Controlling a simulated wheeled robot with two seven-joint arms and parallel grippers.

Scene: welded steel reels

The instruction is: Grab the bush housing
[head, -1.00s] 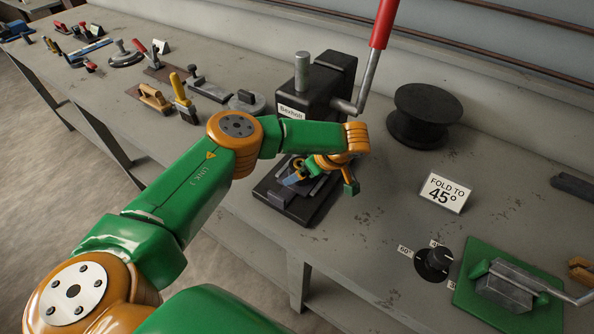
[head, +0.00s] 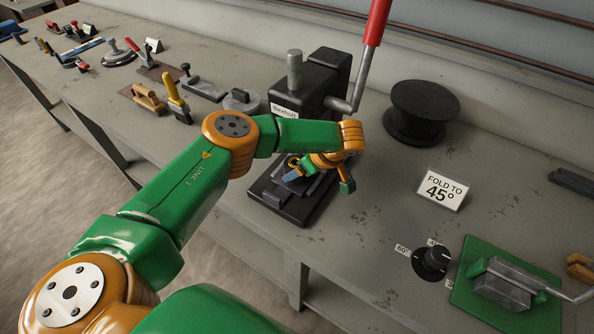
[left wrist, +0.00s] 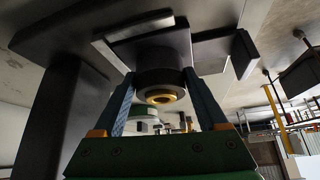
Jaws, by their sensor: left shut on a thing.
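The bush housing (left wrist: 160,82) shows in the left wrist view as a dark round body with a brass-coloured bush ring in its middle. My left gripper (left wrist: 161,92) has one blue finger on each side of it and is shut on it. In the head view my left gripper (head: 298,168) is at the black press (head: 318,85), low over its base. The housing is mostly hidden there by the gripper and wrist. In the left wrist view the housing appears close against the press's dark plates; I cannot tell whether it touches them. My right gripper is not in view.
The press has a red-handled lever (head: 377,22). A black spool (head: 421,112) stands to its right, with a "FOLD TO 45°" card (head: 442,190), a dial (head: 432,262) and a green plate (head: 470,298) nearer. Several hand tools lie at the left. The bench between spool and card is clear.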

